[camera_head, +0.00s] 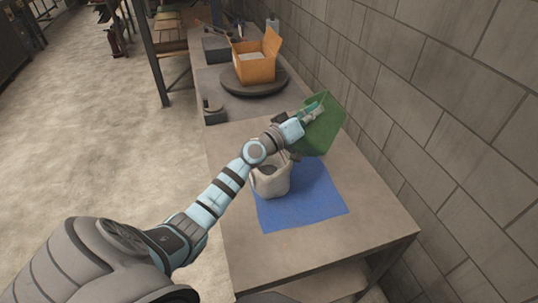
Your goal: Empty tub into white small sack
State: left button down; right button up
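A green tub (323,127) is tilted in the air above the back right of a blue mat (305,208). My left gripper (314,110) is at the tub's upper left rim and appears closed on it. A small white sack (270,184) stands open on the mat's left part, below my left forearm and to the lower left of the tub. The sack's opening is partly hidden by my arm. The inside of the tub cannot be made out. My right gripper is not in view.
The mat lies on a grey table (340,240) beside a block wall on the right. Behind, an open orange cardboard box (256,66) sits on a dark round turntable (258,88). The table's front part is clear.

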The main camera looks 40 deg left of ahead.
pick_arm(q)
jog(key=s+a+r+n+t+y+b, duration=0.1)
jog(key=s+a+r+n+t+b, duration=0.1)
jog(key=a+r+n+t+b, duration=0.1)
jog(key=a+n+b, duration=0.1)
jog(key=a+b, duration=0.1)
jog(key=b, duration=0.1)
jog(key=shift+s, duration=0.15)
dwell(2.1)
jog(key=shift+f+n, duration=0.1)
jog(key=shift+n, duration=0.2)
jog(key=shift+d+m+p, duration=0.4)
jog(key=shift+d, duration=0.1)
jog(key=shift+f, duration=0.1)
jog(key=shift+a, duration=0.15)
